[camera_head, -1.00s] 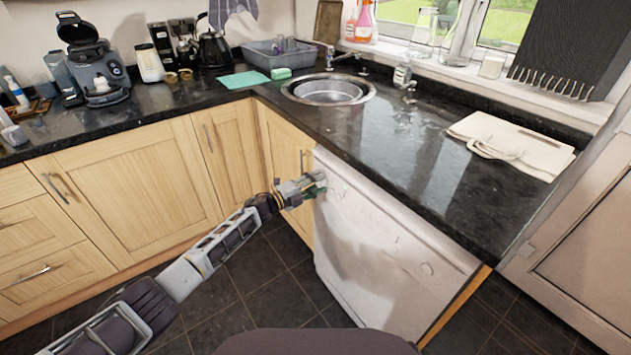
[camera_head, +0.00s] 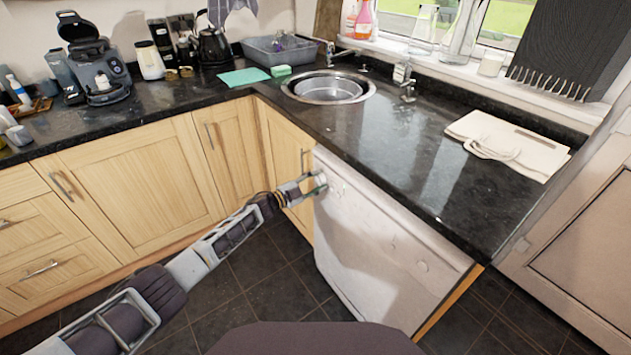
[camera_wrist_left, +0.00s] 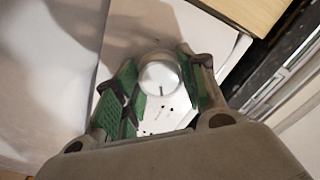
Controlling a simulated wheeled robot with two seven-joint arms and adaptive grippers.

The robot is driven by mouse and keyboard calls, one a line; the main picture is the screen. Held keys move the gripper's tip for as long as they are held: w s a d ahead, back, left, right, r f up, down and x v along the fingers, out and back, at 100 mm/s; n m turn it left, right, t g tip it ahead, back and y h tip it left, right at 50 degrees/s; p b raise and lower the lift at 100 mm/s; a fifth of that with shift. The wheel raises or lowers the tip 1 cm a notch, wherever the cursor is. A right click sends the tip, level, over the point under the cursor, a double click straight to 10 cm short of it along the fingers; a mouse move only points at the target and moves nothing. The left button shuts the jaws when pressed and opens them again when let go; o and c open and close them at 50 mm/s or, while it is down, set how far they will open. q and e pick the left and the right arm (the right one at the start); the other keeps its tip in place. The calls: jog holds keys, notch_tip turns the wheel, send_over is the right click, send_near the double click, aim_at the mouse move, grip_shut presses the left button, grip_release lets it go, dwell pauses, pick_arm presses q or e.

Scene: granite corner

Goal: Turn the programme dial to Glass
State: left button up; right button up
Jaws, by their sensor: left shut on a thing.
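The white dishwasher (camera_head: 365,235) stands under the counter, to the right of the wooden corner cupboards. My left gripper (camera_head: 317,184) is at the upper left of its front panel. In the left wrist view, the round programme dial (camera_wrist_left: 160,76) sits between the green-padded fingers of my left gripper (camera_wrist_left: 162,90), which is shut on it. A short dark line shows on the dial's face. Small dark marks on the panel beside the dial are too small to read. In the head view the gripper largely hides the dial. My right gripper is not in view.
The dark granite counter (camera_head: 400,165) overhangs just above the dishwasher front. A cupboard handle (camera_head: 303,162) is close to the left of my gripper. A round sink (camera_head: 328,88) and a folded cream cloth (camera_head: 525,150) are on top. The tiled floor (camera_head: 265,300) is clear.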

pick_arm(q)
jog(key=shift+a, duration=0.1)
dwell(0.3)
jog(key=o, duration=1)
jog(key=shift+o, duration=0.2)
jog(key=shift+a, duration=0.1)
jog(key=v, duration=1.1)
jog(key=shift+s+a, duration=0.25)
jog(key=shift+a, duration=0.05)
